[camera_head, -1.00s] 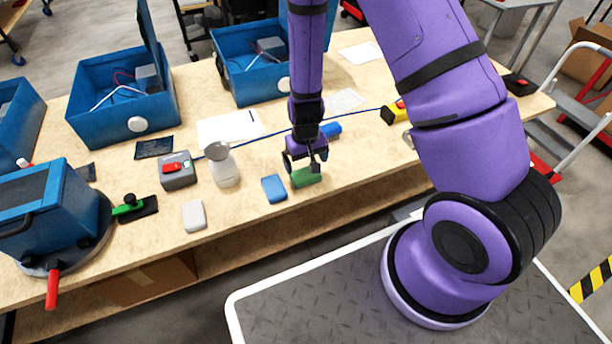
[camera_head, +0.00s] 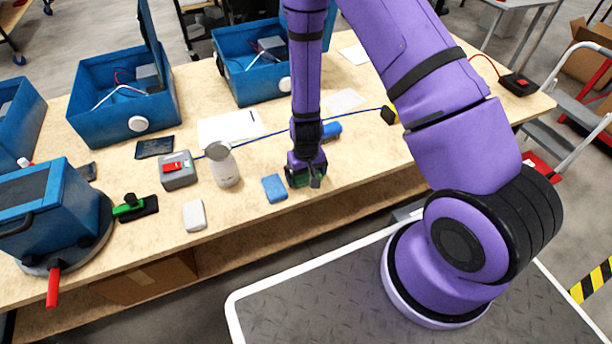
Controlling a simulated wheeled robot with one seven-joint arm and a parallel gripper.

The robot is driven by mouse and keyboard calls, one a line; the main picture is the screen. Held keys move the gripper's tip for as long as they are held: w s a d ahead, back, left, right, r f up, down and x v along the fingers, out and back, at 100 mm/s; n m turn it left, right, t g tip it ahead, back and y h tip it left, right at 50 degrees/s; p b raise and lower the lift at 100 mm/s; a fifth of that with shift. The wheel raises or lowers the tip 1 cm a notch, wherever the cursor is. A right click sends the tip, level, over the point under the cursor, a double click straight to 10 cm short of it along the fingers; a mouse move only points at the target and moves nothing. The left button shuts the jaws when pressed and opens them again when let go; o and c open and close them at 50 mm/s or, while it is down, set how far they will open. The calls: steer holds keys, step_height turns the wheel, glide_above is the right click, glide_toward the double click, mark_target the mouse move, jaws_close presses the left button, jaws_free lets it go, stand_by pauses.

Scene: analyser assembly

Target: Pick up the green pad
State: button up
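The green pad (camera_head: 297,178) lies on the wooden workbench near its front edge, to the right of a blue pad (camera_head: 274,188). My gripper (camera_head: 304,182) points down right over the green pad, with its dark fingers at the pad. The gripper hides most of the pad, and only bits of green show around the fingers. I cannot tell whether the fingers are closed on the pad or only around it.
A blue cable (camera_head: 262,137) runs behind. Blue open boxes (camera_head: 124,97) stand at the back. The bench (camera_head: 236,211) is clear in front of the bottle.

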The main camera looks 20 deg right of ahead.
steer(key=c, duration=0.5)
steer(key=shift+r, duration=0.1)
